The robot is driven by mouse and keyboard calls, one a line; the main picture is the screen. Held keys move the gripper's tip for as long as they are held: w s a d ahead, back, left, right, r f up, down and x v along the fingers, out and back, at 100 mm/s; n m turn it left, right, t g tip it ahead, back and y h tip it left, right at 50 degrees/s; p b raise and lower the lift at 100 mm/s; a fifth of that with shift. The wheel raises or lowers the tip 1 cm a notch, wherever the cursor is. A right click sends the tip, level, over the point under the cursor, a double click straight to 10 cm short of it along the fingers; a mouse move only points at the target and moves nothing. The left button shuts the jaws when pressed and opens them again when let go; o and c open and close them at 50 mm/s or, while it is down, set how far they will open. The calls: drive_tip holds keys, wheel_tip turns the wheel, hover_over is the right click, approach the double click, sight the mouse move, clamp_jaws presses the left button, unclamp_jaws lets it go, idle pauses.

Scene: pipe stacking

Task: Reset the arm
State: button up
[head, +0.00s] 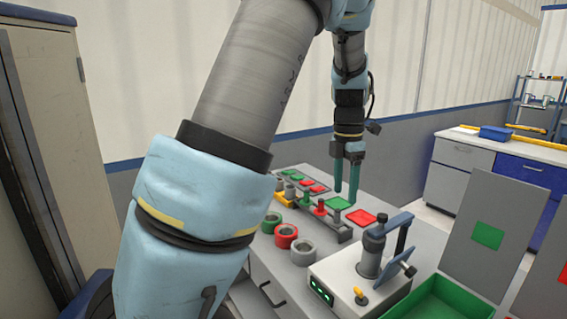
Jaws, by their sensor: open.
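My arm rises through the middle of the head view, and its end hangs down over the grey workbench (419,233). My gripper (346,196) points downward with two teal fingers, slightly apart and empty. It is above the bench, near a green square pad (339,203) and a red square pad (360,218). A green ring (271,222), a red ring (286,236) and a grey ring (302,252) sit in a row at the bench's near side. Behind them is a rack with a green fitting (305,199) and a red fitting (320,208). My arm hides part of the bench's left side.
A white device (335,275) with a clamp and blue handle (404,232) stands at the bench's front right. A green bin (437,300) is at the lower right. A tan cabinet (60,120) stands at left. A counter (497,160) stands behind at right.

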drive_tip(key=s+a+f+m, duration=0.2)
drive_tip(key=s+a+m, duration=0.1)
drive_tip(key=a+m, duration=0.4)
drive_tip(key=s+a+f+m+t, duration=0.1)
drive_tip(key=s+a+m, duration=0.3)
drive_tip(key=a+m, duration=0.4)
drive_tip(key=s+a+f+m, duration=0.2)
drive_tip(key=s+a+m, duration=0.2)
drive_tip(key=a+m, duration=0.3)
drive_tip(key=shift+a+f+m+t, duration=0.3)
drive_tip(key=shift+a+m+t, duration=0.1)
drive_tip(key=shift+m, duration=0.2)
